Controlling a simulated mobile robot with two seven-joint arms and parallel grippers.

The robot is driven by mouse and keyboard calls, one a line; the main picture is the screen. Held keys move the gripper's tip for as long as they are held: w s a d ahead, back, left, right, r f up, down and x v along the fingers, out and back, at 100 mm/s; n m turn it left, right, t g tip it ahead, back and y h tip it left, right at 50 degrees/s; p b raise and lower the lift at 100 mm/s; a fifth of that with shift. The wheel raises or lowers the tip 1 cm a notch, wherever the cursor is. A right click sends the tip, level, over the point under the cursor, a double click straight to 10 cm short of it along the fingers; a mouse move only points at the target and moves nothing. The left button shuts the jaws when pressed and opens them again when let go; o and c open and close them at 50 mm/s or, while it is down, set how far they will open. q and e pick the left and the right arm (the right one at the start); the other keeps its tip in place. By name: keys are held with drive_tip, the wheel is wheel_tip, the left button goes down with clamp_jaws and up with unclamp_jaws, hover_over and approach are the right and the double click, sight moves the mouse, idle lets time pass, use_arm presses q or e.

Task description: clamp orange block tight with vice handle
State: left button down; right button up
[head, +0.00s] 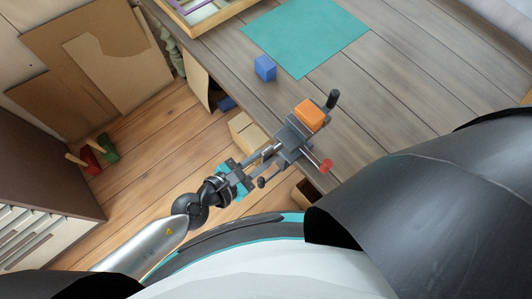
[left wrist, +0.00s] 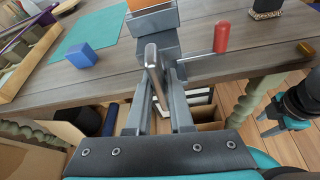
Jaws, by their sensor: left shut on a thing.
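The orange block (head: 310,114) sits in the top of the grey vice (head: 292,138) at the table's edge. In the left wrist view the block (left wrist: 142,4) is cut by the top edge, above the vice body (left wrist: 155,42). Whether both jaws touch it, I cannot tell. My left gripper (head: 262,160) reaches the vice from the lower left. In the left wrist view its fingers (left wrist: 160,88) are shut around a shiny metal bar, which I take as the vice handle (left wrist: 153,60). A red-tipped lever (head: 326,166) sticks out beside it.
A blue cube (head: 265,68) and a teal mat (head: 305,36) lie on the plank table. A wooden tray (head: 205,22) is at the far edge. A cardboard box (head: 247,135) stands below the table edge. Bare table (head: 400,70) lies beyond the vice.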

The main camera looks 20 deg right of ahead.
use_arm(q)
drive_tip(key=c, duration=0.9)
unclamp_jaws()
drive_tip(key=shift+s+a+r, duration=0.15)
drive_tip(key=shift+s+a, duration=0.1)
drive_tip(key=shift+a, duration=0.2)
drive_tip(key=shift+b+v, duration=2.9)
drive_tip(key=shift+v, duration=4.15)
drive_tip(key=shift+r, duration=0.1)
